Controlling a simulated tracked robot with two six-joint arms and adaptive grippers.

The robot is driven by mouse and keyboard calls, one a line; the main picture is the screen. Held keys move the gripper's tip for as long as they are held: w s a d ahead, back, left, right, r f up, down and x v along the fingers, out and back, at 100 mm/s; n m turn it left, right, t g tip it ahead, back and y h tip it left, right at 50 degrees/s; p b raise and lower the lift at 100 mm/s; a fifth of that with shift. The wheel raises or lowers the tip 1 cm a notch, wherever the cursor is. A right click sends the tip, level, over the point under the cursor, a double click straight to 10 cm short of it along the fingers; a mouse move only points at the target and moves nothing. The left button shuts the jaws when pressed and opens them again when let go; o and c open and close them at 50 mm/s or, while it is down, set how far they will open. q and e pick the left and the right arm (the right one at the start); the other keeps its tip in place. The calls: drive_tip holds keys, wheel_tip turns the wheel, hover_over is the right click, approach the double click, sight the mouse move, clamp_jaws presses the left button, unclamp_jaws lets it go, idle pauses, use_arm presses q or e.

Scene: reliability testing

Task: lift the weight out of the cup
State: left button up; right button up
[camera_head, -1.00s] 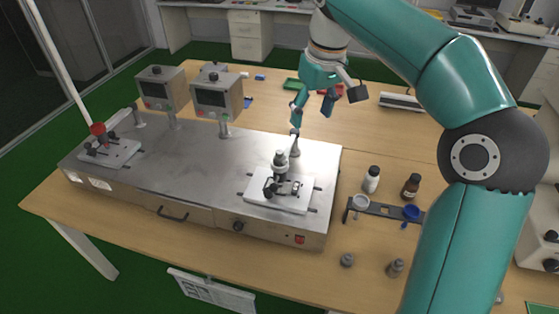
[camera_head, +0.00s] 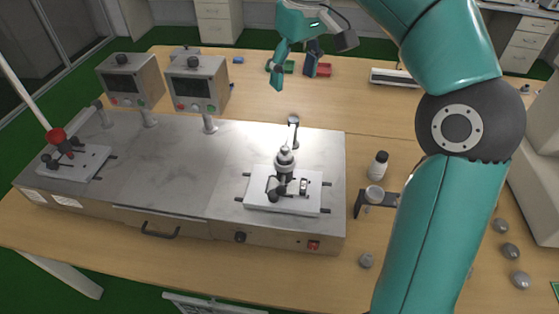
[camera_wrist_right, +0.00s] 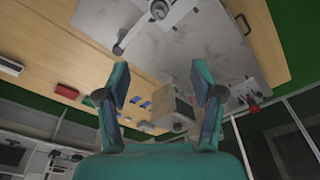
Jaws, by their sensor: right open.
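My right gripper (camera_head: 295,66) is open and empty, raised above the table behind the metal bench unit. Its two spread fingers also show in the right wrist view (camera_wrist_right: 160,88). A small pale cup (camera_head: 374,194) sits in a dark holder (camera_head: 391,200) right of the unit; I cannot tell what is inside it. A grey metal cylinder (camera_head: 285,160) stands upright in the clamp on the white plate (camera_head: 296,207); I cannot tell whether it is a weight in a cup. My left gripper is out of view.
The bench unit (camera_head: 160,165) carries two display boxes (camera_head: 197,85) on posts and a red-knobbed fixture (camera_head: 57,136). A white bottle (camera_head: 378,165) stands near the cup. My arm hides part of the right side.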

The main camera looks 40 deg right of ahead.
drive_tip(key=b, duration=0.4)
approach(285, 147)
drive_tip(key=f, duration=0.1)
drive_tip(key=f+b, duration=0.1)
drive_tip(key=f, duration=0.1)
drive_tip(key=f+b, duration=0.1)
drive_tip(key=shift+w+d+f, duration=0.15)
drive_tip(key=shift+d+f, duration=0.1)
drive_tip(key=shift+d, duration=0.05)
drive_tip(key=shift+w+a+f, duration=0.1)
drive_tip(key=shift+w+f, duration=0.05)
drive_tip(key=shift+f, duration=0.8)
drive_tip(key=shift+w+a+f, duration=0.1)
drive_tip(key=shift+w+f, duration=0.1)
drive_tip(key=shift+f, duration=0.8)
drive_tip(key=shift+w+f, duration=0.15)
drive_tip(key=shift+f, duration=0.8)
clamp_jaws()
